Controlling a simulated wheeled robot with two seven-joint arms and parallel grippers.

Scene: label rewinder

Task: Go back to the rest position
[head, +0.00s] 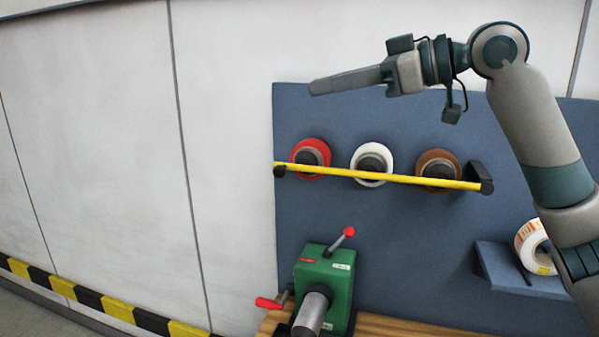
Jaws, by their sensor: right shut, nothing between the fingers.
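My right gripper (322,87) is in the head view at the upper middle. Its arm comes in from the right edge and bends at the top right. The gripper points left, is shut and empty, and is touching nothing that I can see. It hangs in front of the upper edge of the blue board (400,250), above the rolls. My left gripper is not in view. A green rewinder (325,270) with red-knobbed levers and a grey spindle (311,312) stands at the bottom middle, with no roll visible on the spindle.
A red roll (297,150), a white roll (360,155) and a brown roll (428,160) hang behind a yellow bar (380,177). A white-and-orange roll (527,240) sits on a small blue shelf (497,270), partly behind my arm. A wooden bench (400,328) shows below. The left wall is clear.

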